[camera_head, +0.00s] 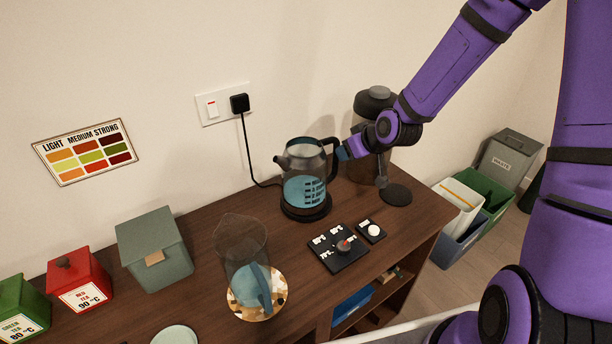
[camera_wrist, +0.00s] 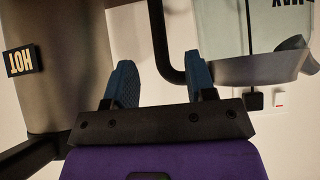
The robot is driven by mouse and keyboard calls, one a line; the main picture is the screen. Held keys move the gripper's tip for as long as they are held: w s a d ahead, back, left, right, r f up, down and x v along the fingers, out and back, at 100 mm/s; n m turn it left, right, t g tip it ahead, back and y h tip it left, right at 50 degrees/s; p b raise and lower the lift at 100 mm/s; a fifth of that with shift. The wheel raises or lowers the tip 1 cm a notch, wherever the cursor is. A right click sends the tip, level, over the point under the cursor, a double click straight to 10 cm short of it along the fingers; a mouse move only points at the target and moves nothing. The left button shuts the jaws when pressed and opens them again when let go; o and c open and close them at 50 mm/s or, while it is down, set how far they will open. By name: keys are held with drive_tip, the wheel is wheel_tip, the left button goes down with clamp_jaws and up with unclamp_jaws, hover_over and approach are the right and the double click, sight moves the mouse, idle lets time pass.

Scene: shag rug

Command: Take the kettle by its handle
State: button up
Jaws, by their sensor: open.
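The kettle (camera_head: 303,163) is glass with a blue tint and dark trim. It stands upright on its round black base (camera_head: 306,211) on the wooden counter. Its black handle (camera_head: 331,143) is on the right side, and my gripper (camera_head: 345,151) is right at it. In the wrist view the kettle body (camera_wrist: 237,27) is at the upper right. The dark handle (camera_wrist: 158,35) comes down between the two blue fingers of my gripper (camera_wrist: 160,68), which are open and spread on either side of it. I cannot tell whether either finger touches it.
A dark dispenser (camera_head: 362,118) stands close behind my gripper; its HOT label (camera_wrist: 21,60) shows in the wrist view. A control panel (camera_head: 339,249) and a glass pitcher (camera_head: 240,238) are in front. A cord runs to the wall plug (camera_head: 239,103). Tea boxes (camera_head: 153,248) stand left.

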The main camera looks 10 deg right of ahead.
drive_tip(key=shift+x, duration=3.75)
drive_tip(key=shift+w+d+r, duration=0.1)
drive_tip(key=shift+w, duration=0.05)
drive_tip(key=shift+c, duration=0.3)
clamp_jaws()
